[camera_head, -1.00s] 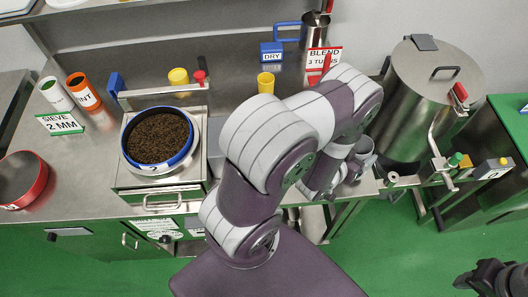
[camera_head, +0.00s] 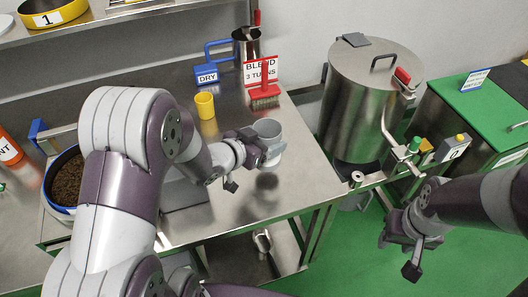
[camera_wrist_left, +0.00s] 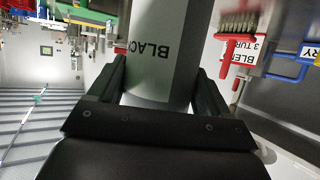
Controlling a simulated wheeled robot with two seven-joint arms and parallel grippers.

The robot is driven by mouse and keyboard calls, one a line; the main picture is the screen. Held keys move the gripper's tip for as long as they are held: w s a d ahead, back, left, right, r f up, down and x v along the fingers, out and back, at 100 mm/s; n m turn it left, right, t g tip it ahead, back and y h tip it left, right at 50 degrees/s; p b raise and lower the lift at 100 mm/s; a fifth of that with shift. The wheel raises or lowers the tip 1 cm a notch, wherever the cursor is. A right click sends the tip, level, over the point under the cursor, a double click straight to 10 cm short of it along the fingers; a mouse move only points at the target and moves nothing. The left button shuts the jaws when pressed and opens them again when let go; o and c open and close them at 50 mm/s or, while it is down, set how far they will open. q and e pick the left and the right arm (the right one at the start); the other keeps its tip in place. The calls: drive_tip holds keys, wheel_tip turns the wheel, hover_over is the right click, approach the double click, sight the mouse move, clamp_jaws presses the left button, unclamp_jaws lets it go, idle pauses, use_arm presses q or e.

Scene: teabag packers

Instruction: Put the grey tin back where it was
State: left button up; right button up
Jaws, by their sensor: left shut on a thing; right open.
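The grey tin (camera_head: 268,130) is held in my left gripper (camera_head: 256,150), above the right part of the steel table (camera_head: 230,205). A dark shadow lies on the table top below it. In the left wrist view the tin (camera_wrist_left: 165,50) stands between the two fingers (camera_wrist_left: 158,92), with the black letters "BLAC" showing upside down and the rest hidden. My left gripper is shut on it. My right gripper (camera_head: 402,250) is open and empty, over the green floor at the lower right.
A large steel drum (camera_head: 365,105) stands right of the table. Table top around the shadow is clear.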

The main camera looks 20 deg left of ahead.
use_arm(q)
drive_tip(key=f, duration=0.3)
drive_tip(key=shift+w+a+f, duration=0.1)
drive_tip(key=shift+a+f, duration=0.1)
drive_tip(key=shift+f, duration=0.2)
drive_tip(key=shift+w+f, duration=0.1)
drive_tip(key=shift+f, duration=0.2)
drive_tip(key=shift+f+b, duration=0.15)
drive_tip(key=shift+b, duration=0.25)
drive_tip(key=o, duration=1)
drive_tip(key=shift+r+p, duration=0.3)
drive_tip(key=shift+r, duration=0.05)
drive_tip(key=p+v, duration=0.1)
drive_tip(key=v, duration=1.1)
drive_tip(key=shift+f, duration=0.2)
